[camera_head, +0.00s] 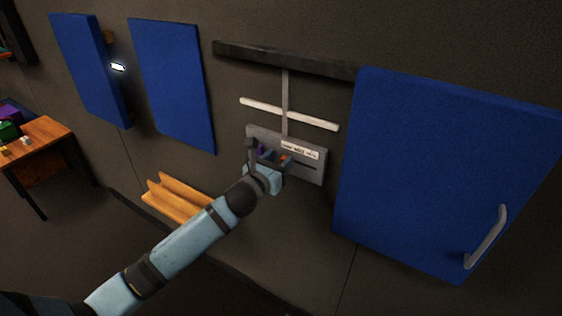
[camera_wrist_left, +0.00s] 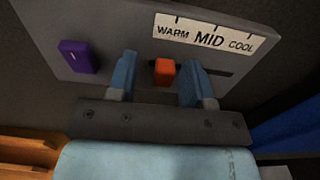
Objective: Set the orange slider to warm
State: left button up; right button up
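The label strip (camera_wrist_left: 207,35) reads WARM at left, MID in the middle and COOL at right. My left gripper (camera_wrist_left: 155,80) is open, one finger on each side of the slider, with a visible gap to each. In the head view the left gripper (camera_head: 270,158) is at the panel, and the slider (camera_head: 284,158) shows beside its finger. My right gripper is not in view.
A purple switch (camera_wrist_left: 77,56) is on the panel left of the left finger. A large blue door with a handle (camera_head: 487,238) is right of the panel. A wooden ledge (camera_head: 172,203) is at lower left, and a white bar (camera_head: 290,113) is above the panel.

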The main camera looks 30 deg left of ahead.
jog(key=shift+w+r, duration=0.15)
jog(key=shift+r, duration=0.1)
pick_arm(q)
jog(key=shift+s, duration=0.2)
jog(key=s+a, duration=0.1)
jog(key=s, duration=1.2)
jog(key=shift+s, duration=0.2)
jog(key=shift+a, duration=0.1)
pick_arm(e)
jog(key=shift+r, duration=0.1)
